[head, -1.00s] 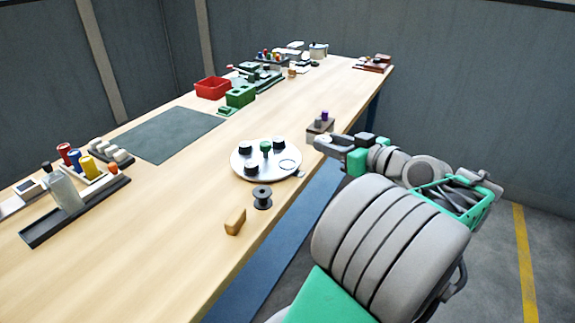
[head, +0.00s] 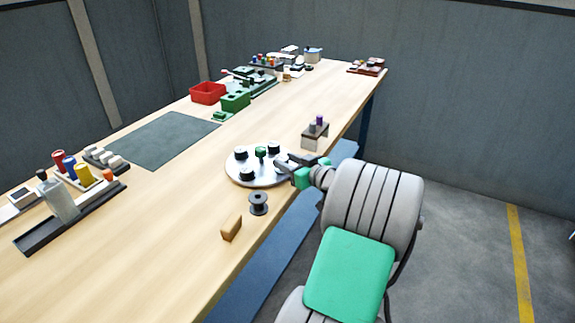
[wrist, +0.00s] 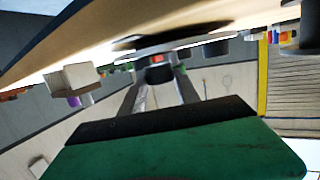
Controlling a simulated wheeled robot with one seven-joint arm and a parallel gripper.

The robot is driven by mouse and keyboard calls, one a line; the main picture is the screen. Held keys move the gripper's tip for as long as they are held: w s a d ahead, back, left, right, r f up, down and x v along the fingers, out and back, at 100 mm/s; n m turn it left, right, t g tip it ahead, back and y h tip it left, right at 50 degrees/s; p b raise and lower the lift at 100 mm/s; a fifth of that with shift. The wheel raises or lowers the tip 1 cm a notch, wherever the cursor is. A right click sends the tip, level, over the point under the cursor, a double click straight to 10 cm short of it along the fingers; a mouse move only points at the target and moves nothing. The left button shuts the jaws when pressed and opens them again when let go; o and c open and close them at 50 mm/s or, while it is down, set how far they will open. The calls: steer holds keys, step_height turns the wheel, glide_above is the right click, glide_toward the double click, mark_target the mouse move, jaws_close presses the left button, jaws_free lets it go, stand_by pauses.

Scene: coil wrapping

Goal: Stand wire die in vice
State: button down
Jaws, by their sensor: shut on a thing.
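My gripper (head: 283,160) is at the right rim of the round silver turntable (head: 236,178) in the head view. In the wrist view, its two fingers (wrist: 160,88) are shut on a small dark round piece (wrist: 158,74), which I take to be the wire die. The fingers and arm hide this piece in the head view. The green vice-like block (head: 235,102) stands farther back on the bench, well away from my gripper. Its jaws are too small to make out.
The turntable carries black knobs (head: 247,175) and a green knob (head: 260,152). A block (head: 314,138) with grey and purple pegs stands behind my gripper. A dark spool (head: 258,203) and tan block (head: 231,228) sit nearer. A red bin (head: 207,92) is at the back; the mat (head: 160,138) is clear.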

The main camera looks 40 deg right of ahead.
steer(key=shift+f, duration=0.5)
steer(key=shift+f, duration=0.25)
steer(key=c, duration=0.9)
jaws_free()
steer(key=shift+r+p, duration=0.25)
steer(key=shift+p, duration=0.2)
